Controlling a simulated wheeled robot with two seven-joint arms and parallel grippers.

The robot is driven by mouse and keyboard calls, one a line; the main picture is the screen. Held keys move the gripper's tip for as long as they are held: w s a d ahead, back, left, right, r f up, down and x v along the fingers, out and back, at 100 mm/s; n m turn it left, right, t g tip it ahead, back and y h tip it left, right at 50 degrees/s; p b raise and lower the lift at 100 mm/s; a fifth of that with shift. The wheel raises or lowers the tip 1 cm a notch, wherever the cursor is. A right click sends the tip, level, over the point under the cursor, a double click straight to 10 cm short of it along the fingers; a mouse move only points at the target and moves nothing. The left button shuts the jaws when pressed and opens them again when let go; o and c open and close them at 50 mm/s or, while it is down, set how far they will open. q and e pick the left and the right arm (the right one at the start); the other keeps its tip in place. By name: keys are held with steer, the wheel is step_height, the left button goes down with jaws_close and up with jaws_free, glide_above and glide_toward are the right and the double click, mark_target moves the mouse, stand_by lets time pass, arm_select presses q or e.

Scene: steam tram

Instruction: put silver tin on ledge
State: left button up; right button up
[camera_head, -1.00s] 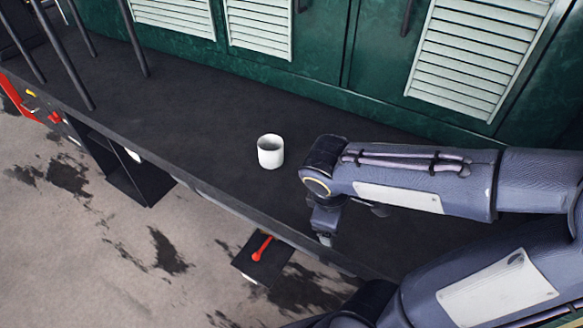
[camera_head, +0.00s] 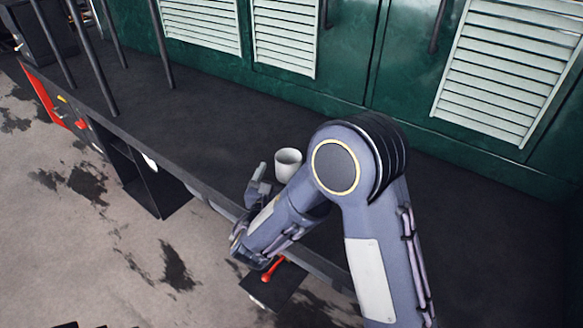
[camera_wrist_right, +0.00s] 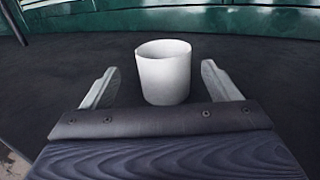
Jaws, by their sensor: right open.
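A pale, open-topped cylinder (camera_head: 287,160), the silver tin by its shape, stands upright on the dark ledge (camera_head: 215,120). It is near the ledge's front edge. In the right wrist view the tin (camera_wrist_right: 165,78) appears between my right gripper's two fingers, with a gap on each side; how deep it sits between them is hard to tell. My right gripper (camera_head: 262,182) is open and low at the ledge's front edge, beside the tin. One finger shows left of the tin in the head view; my arm hides the other. My left gripper is out of view.
A green wall with pale louvred panels (camera_head: 285,35) rises behind the ledge. Dark upright bars (camera_head: 160,45) stand at its left end. A red-handled part (camera_head: 271,269) sits below the front edge. The ledge left of the tin is clear.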

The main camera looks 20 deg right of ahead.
mark_target(291, 152)
steer(key=p+x, duration=0.1)
steer(key=x, duration=0.4)
steer(key=shift+s+d+r, duration=0.15)
steer(key=shift+d+r, duration=0.05)
steer(key=shift+d, duration=0.05)
steer(key=shift+w+d+f, duration=0.1)
steer(key=shift+w+d, duration=0.1)
steer(key=shift+w, duration=0.2)
steer(key=c, duration=1.2)
